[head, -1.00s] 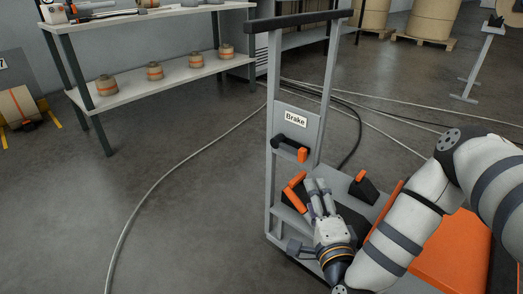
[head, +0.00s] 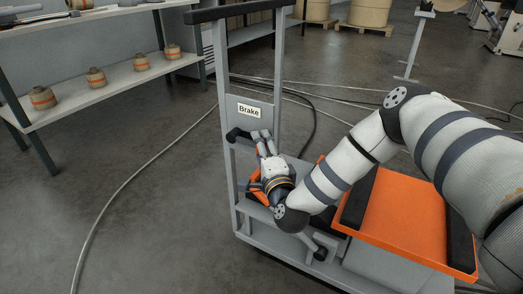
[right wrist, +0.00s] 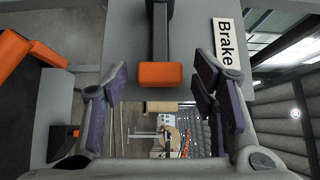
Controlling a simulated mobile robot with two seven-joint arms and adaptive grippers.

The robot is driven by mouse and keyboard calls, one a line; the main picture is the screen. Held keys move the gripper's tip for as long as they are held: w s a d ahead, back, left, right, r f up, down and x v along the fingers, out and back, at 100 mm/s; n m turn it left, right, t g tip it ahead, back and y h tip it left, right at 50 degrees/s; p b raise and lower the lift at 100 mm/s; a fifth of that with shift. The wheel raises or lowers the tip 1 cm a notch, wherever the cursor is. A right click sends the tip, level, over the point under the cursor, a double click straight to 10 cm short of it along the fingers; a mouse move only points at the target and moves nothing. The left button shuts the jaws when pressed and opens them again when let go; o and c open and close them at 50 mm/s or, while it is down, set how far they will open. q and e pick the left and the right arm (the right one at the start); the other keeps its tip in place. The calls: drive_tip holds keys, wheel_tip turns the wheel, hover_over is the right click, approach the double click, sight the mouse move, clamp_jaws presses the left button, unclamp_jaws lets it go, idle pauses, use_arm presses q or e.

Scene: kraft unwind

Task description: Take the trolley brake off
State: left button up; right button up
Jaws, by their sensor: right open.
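The trolley (head: 222,90) has a grey upright panel with a white "Brake" label (head: 249,111), also in the right wrist view (right wrist: 227,45). Below the label is the brake lever, with a black arm (head: 237,134) and an orange end (right wrist: 160,76). In the head view my right gripper hides the orange end. My right gripper (head: 264,137) is open in front of the panel, its fingers pointing up at the lever. In the right wrist view the orange end shows between the open fingers (right wrist: 158,85); I cannot tell whether they touch it. My left gripper is not in view.
An orange platform (head: 400,222) with black strips lies on the trolley's right, under my right arm. An orange part (head: 256,190) sits low beside my gripper. A shelf table (head: 100,96) with several small spools stands at left. Cables (head: 130,180) cross the floor.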

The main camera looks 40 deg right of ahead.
clamp_jaws()
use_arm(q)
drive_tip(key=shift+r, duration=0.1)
use_arm(e)
drive_tip(key=shift+r, duration=0.1)
